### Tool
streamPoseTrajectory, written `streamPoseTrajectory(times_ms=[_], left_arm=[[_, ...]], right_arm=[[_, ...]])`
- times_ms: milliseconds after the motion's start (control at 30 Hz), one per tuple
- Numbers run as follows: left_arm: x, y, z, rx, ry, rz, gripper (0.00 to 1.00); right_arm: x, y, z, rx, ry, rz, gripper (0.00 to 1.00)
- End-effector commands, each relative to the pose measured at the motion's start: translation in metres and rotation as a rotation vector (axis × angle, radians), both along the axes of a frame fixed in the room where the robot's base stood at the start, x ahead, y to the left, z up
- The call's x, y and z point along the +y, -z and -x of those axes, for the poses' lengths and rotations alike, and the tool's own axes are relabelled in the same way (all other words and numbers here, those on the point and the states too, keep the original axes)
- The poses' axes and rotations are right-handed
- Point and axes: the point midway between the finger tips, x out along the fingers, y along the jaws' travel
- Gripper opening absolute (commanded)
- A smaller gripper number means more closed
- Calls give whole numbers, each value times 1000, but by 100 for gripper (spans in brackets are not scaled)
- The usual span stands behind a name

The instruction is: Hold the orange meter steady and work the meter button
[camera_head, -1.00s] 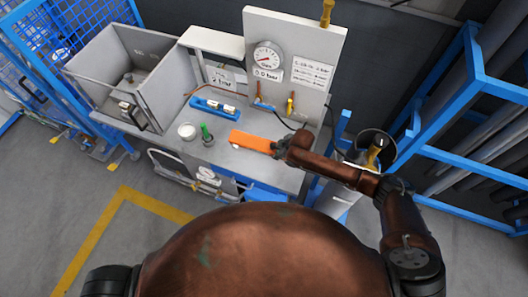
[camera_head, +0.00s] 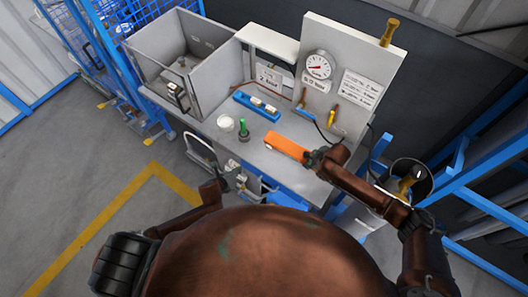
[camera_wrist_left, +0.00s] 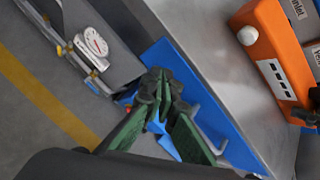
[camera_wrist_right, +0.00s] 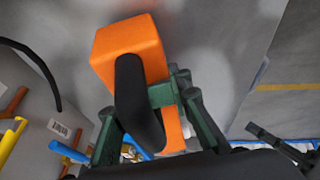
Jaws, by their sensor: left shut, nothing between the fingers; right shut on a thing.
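The orange meter (camera_head: 285,146) is an orange box at the front of the grey bench; I cannot tell if it touches the bench top. My right gripper (camera_head: 314,158) is shut on its right end. In the right wrist view the fingers (camera_wrist_right: 165,96) are at the meter (camera_wrist_right: 128,45), around a black grip-like part.
On the bench are a blue holder (camera_head: 257,106), a green-topped part (camera_head: 243,129) and a white round cup (camera_head: 225,123). A panel with a gauge (camera_head: 318,65) stands behind. A blue bar (camera_wrist_left: 215,125) runs along the bench front below my left gripper. A bin (camera_head: 410,178) stands right.

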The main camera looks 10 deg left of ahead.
Motion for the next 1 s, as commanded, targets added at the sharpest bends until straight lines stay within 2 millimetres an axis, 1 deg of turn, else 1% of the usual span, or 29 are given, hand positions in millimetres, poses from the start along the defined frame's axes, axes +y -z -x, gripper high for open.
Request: streamPoseTrajectory(times_ms=[33, 133, 233, 333, 467, 767, 867, 1000], left_arm=[[-13, -20, -3, -42, 96, -66, 0], [-36, -50, -2, -113, 257, -185, 0], [-51, -70, 1, -163, 362, -269, 0], [-59, -80, 3, -192, 421, -316, 0], [-61, -84, 4, -203, 444, -336, 0], [-62, -83, 3, -202, 441, -334, 0], [-64, -79, -2, -202, 440, -332, 0], [-70, -67, -18, -202, 439, -331, 0]], right_arm=[[-2, 4, 2, 6, 2, 5, 0], [-3, 4, 2, 6, 2, 5, 0], [-3, 5, 2, 6, 2, 5, 0], [-3, 5, 3, 7, 2, 6, 0], [-3, 5, 3, 7, 3, 6, 0], [-3, 5, 3, 8, 3, 6, 0], [-3, 5, 3, 8, 3, 6, 0], [-3, 6, 3, 8, 3, 6, 0]])
